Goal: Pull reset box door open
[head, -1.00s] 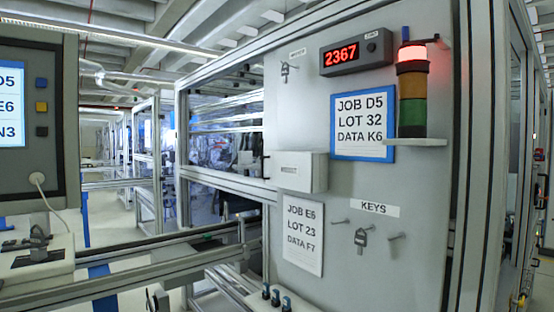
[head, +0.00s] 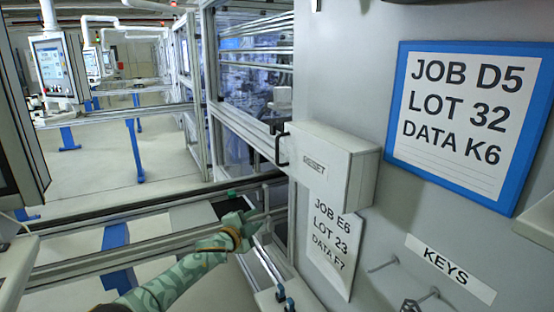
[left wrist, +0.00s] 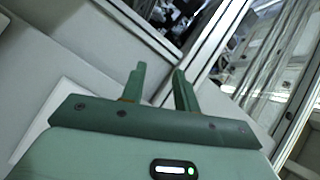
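The reset box (head: 333,170) is a pale box fixed to the grey panel, with a "RESET" label on its front. Its door looks shut. A black bar handle (head: 279,150) stands out at the box's left edge. My left gripper (head: 262,217) is below and left of the box in the head view, apart from the handle. In the left wrist view its two green fingers (left wrist: 159,78) stand apart with nothing between them, so it is open. I cannot make out the handle in that view. My right gripper is not in view.
The grey panel (head: 360,60) carries a blue-framed job sign (head: 465,120), a white job sheet (head: 332,245) below the box and a KEYS label (head: 450,268) with pegs. Metal rails (head: 150,238) run behind my left arm. Open floor lies at the back left.

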